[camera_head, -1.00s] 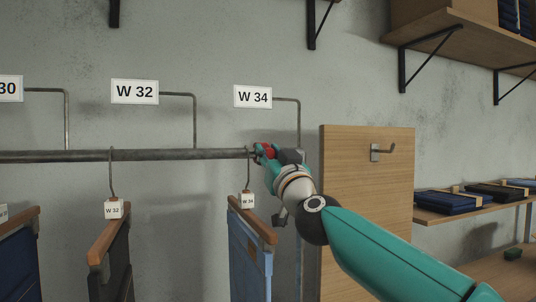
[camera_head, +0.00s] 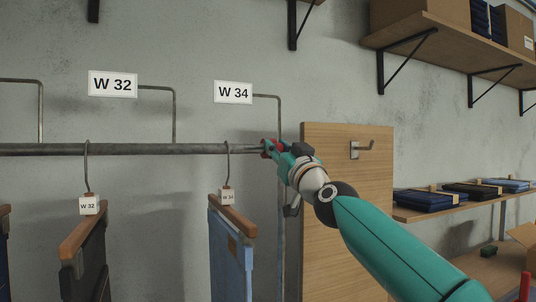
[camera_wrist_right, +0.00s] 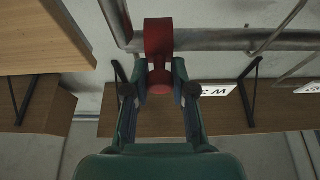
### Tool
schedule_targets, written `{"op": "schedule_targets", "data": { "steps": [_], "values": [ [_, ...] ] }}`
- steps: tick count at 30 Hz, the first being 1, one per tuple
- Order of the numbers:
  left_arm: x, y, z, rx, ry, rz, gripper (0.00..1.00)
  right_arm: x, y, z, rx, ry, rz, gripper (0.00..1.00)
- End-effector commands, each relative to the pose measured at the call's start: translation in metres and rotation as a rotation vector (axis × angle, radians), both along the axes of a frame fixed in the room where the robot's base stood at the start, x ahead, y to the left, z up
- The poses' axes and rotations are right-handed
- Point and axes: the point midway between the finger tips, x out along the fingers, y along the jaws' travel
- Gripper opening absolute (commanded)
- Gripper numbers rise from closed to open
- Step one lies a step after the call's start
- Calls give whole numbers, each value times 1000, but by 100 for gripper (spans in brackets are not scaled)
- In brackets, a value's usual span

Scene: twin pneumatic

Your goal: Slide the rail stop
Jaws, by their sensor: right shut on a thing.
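The red rail stop (camera_wrist_right: 158,40) sits at the metal rail in the right wrist view, between my right gripper's fingers. My right gripper (camera_wrist_right: 158,75) is shut on it. In the head view, my right gripper (camera_head: 272,149) is at the right end of the visible rail (camera_head: 130,149), to the right of the W 34 hanger (camera_head: 228,165). A little red of the stop (camera_head: 265,147) shows there; the fingers hide the rest. My left gripper is not in view.
Blue jeans (camera_head: 231,262) hang close left of my right gripper, and dark trousers (camera_head: 88,268) hang farther left. A wooden panel (camera_head: 340,230) with a metal hook (camera_head: 358,150) stands right, behind my arm. Shelves with folded clothes (camera_head: 425,200) are at the far right.

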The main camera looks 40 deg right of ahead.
Motion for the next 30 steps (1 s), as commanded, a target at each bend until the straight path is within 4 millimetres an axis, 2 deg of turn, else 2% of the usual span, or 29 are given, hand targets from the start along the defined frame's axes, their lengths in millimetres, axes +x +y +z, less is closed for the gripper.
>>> {"op": "schedule_targets", "data": {
  "steps": [4, 5, 9, 22, 30],
  "values": [
    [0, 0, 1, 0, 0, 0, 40, 0, 1, 0, 0, 1, 1, 0],
    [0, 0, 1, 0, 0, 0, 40, 0, 1, 0, 0, 1, 1, 29],
    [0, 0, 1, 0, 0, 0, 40, 0, 1, 0, -1, 1, 2, 50],
    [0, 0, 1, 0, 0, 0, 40, -2, 2, -1, 0, 2, 0, 50],
    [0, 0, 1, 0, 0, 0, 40, -20, 5, -8, -1, 3, -3, 50]
  ]
}}
